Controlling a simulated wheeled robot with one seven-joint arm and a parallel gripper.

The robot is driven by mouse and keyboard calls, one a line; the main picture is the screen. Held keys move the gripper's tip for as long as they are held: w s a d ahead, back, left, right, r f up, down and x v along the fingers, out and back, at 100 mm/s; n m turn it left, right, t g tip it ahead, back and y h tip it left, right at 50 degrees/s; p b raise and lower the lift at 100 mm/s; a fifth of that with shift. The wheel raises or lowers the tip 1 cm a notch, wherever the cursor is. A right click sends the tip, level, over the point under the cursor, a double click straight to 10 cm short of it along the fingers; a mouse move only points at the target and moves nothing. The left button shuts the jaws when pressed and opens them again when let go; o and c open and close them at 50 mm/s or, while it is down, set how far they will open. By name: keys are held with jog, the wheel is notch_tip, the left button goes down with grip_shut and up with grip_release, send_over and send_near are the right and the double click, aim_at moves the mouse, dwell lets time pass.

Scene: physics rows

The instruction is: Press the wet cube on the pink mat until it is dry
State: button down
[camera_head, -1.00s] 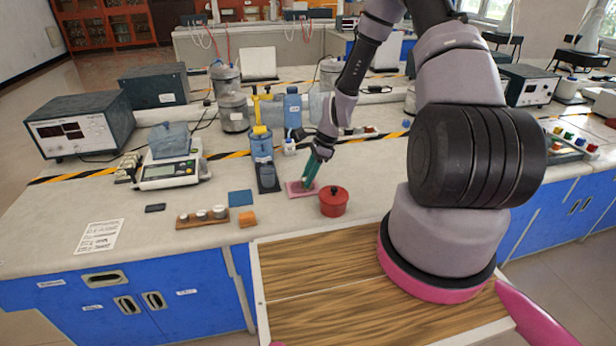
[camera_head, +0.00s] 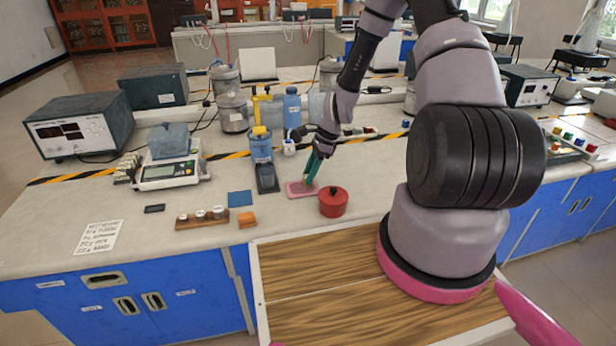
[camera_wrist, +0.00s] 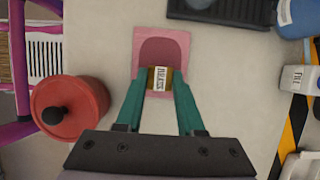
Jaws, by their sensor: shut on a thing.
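The pink mat (camera_head: 293,190) lies flat on the pale bench. In the wrist view the mat (camera_wrist: 184,42) has a darker, damp-looking patch in its middle. My gripper (camera_head: 310,181) points down over the mat. In the wrist view its green fingers (camera_wrist: 160,84) are shut on a small brownish-yellow cube (camera_wrist: 153,85) with a white label. The label's print is too small to read surely. The cube shows over the near edge of the mat; I cannot tell whether it touches the mat. Whether its surface is wet cannot be seen.
A red lidded pot (camera_head: 333,202) stands close by the mat, on the left in the wrist view (camera_wrist: 75,105). A dark tray (camera_head: 267,182) adjoins the mat's other side. An orange block (camera_head: 247,219) and blue pad (camera_head: 240,198) lie left. Bottles stand behind.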

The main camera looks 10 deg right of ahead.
jog(key=shift+r, duration=0.1)
jog(key=shift+r, duration=2.5)
